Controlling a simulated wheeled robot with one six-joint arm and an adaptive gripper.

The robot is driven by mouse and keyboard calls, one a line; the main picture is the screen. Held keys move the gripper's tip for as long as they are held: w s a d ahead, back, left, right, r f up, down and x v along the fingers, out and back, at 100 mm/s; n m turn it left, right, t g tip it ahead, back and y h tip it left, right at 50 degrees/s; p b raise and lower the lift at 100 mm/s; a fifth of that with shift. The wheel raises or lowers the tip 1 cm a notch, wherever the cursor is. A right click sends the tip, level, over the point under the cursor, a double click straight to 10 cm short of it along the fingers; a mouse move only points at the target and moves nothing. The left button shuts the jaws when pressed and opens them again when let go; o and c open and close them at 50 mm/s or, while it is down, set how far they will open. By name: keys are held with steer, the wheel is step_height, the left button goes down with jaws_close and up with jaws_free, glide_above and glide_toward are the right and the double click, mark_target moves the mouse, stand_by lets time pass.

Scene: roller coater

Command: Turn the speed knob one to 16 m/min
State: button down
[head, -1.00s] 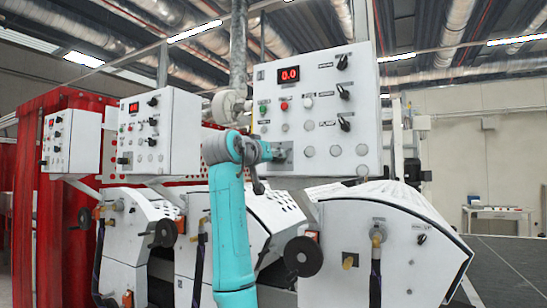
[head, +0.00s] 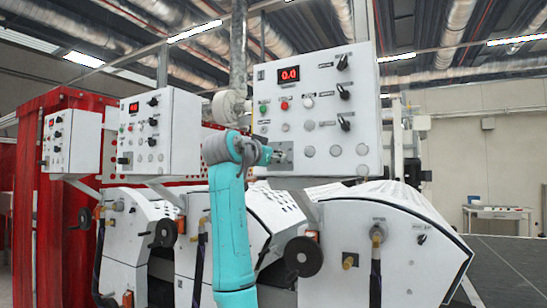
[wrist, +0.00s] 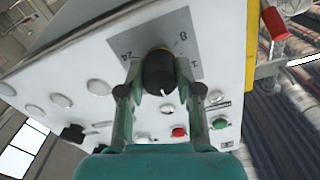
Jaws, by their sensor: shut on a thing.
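The speed knob (wrist: 160,74) is a black round knob on a grey scale plate (wrist: 183,40) marked with numbers, "24" and "8" among them. My gripper (wrist: 160,80) is shut on the knob, one finger on each side, in the wrist view. In the head view my gripper (head: 276,154) reaches the lower left of the nearest control panel (head: 355,75) and mostly hides the knob; part of the grey plate (head: 286,147) shows. The red display (head: 289,74) on that panel reads 0.0.
The panel also carries black rotary switches (head: 345,124), small buttons (head: 284,105) and blank round caps (head: 335,150). Two similar panels (head: 158,130) stand to the left. White roller housings with a black handwheel (head: 303,257) lie below my arm.

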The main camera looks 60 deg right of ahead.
stand_by(0.3)
steer(key=c, duration=0.8)
jaws_free()
steer(key=a, duration=0.8)
steer(key=s+a, duration=0.1)
steer(key=a, duration=0.3)
steer(key=shift+w+f, duration=0.1)
